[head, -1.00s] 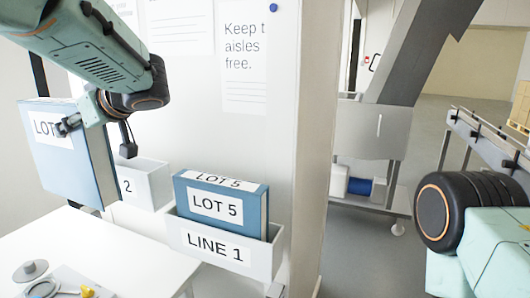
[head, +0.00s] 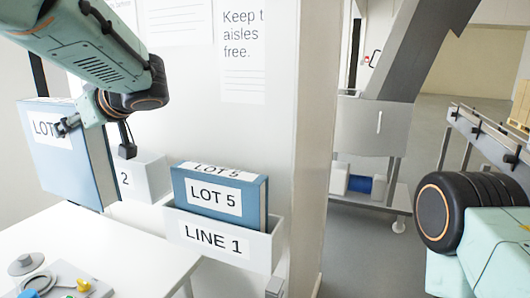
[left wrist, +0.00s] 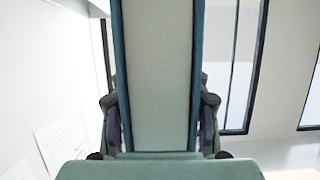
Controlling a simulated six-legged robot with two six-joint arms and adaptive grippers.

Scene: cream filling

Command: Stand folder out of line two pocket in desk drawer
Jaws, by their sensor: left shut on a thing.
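A blue folder (head: 62,168) with a white "LOT" label is held upright at the left of the head view, above the desk's back edge. My left gripper (head: 66,126) is shut on this folder near its top. In the left wrist view the folder (left wrist: 157,75) stands between the two fingers, its pale page side facing the camera. A white wall pocket (head: 148,180) marked "2" is partly hidden behind the folder. I see no desk drawer. My right arm shows at the right edge, but its gripper is not in view.
A second blue folder (head: 216,205), labelled "LOT 5", stands in the white "LINE 1" pocket (head: 214,238). The white desk (head: 120,262) holds a grey round object (head: 26,264) and a yellow item (head: 83,285) at front left. A conveyor (head: 485,135) stands at right.

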